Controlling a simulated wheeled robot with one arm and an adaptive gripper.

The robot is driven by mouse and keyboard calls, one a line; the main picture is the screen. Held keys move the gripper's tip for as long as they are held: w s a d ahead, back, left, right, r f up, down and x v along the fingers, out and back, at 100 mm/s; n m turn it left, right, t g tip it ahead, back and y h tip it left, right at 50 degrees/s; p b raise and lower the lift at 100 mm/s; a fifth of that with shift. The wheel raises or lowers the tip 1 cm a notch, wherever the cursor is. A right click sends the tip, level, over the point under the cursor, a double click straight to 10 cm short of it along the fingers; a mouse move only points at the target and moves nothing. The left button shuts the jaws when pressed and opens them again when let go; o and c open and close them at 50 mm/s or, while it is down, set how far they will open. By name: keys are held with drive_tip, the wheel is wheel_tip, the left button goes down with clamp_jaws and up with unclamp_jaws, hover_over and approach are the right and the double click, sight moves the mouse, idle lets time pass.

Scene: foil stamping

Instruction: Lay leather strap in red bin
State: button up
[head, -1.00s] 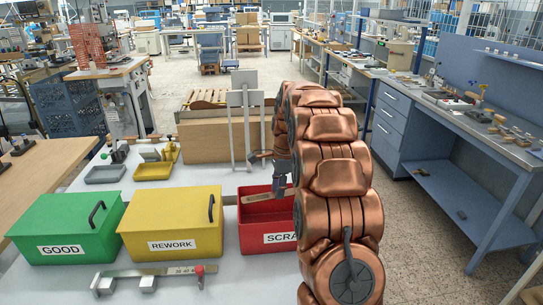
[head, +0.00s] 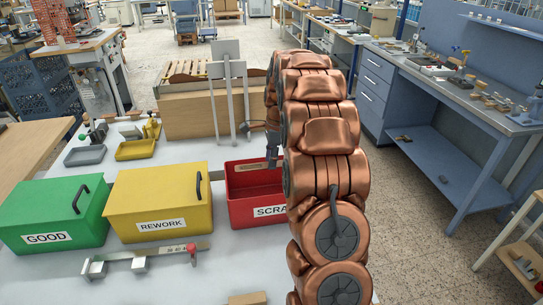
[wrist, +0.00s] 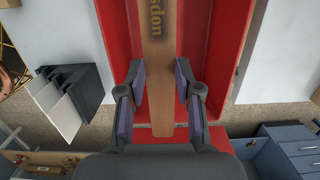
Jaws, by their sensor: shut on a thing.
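The red bin (head: 253,214) with a label starting "SCRA" is open, right of the yellow bin; my arm hides its right part. The tan leather strap (head: 247,168) lies level over the bin's opening in the head view. In the wrist view the strap (wrist: 160,28) bears dark letters ending "sdon" and runs between red bin walls (wrist: 222,50). My gripper (wrist: 160,82) is shut on the strap near one end; in the head view it points down at the bin's back right (head: 272,158). Whether the strap touches the bin floor I cannot tell.
The closed yellow REWORK bin (head: 158,200) and green GOOD bin (head: 52,215) stand to the left. A metal gauge (head: 145,258) lies in front. A wooden box (head: 187,115) and grey upright stand (head: 228,85) are behind. A blue workbench (head: 440,110) is at right.

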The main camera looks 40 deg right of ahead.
drive_tip(key=shift+f+b, duration=2.75)
drive_tip(key=shift+f, duration=5.95)
drive_tip(key=o, duration=0.9)
drive_tip(key=shift+r+p, duration=1.55)
drive_tip(key=shift+r, duration=6.45)
drive_tip(key=shift+a, duration=0.1)
